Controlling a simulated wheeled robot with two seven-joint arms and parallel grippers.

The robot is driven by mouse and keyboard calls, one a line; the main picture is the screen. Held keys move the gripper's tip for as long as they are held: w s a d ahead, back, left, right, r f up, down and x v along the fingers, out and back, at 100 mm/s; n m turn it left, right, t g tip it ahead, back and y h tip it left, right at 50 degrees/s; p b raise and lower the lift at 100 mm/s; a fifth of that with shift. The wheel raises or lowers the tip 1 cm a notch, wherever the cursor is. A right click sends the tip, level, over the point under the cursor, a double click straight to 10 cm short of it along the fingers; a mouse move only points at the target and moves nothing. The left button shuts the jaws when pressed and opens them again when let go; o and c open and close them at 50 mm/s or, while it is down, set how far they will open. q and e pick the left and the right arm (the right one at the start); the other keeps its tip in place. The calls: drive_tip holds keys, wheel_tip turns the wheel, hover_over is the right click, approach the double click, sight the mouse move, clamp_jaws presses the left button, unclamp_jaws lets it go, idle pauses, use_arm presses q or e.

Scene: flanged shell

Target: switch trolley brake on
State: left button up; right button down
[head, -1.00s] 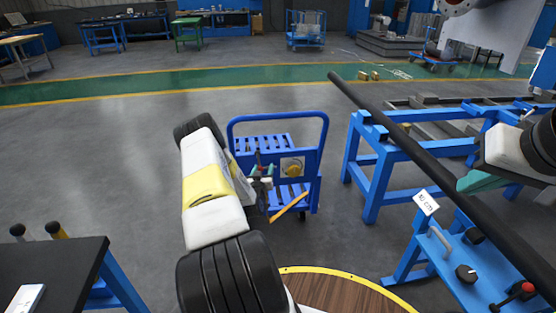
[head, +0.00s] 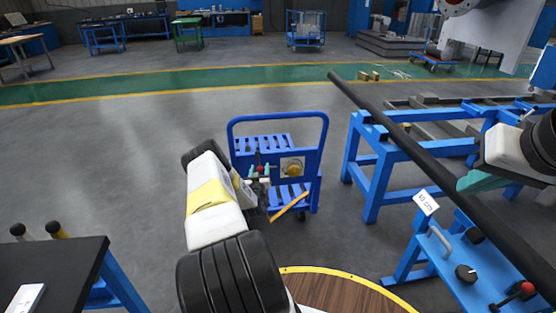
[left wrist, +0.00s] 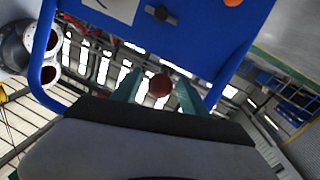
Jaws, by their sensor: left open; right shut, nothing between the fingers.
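The blue trolley (head: 314,150) stands on the floor ahead, with an upright loop handle, a slatted deck and a yellow round part (head: 292,167) on its panel. An orange-yellow bar (head: 288,207) slants at its lower front. My left gripper (head: 260,172) is at the trolley's panel, partly hidden by my arm. In the left wrist view its teal fingers (left wrist: 158,95) are open, with a red ball knob (left wrist: 160,85) showing between them; I cannot tell whether they touch it. My right gripper (head: 478,181) is shut and empty beside a long black bar, far from the trolley.
The long black bar (head: 420,155) crosses the right side above blue stands (head: 372,180). A blue control panel (head: 470,270) with knobs is at lower right. A dark table (head: 50,270) is at lower left. Open floor lies left of and behind the trolley.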

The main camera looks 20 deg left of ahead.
use_arm(q)
drive_tip(key=shift+c, duration=0.2)
clamp_jaws()
idle(1.2)
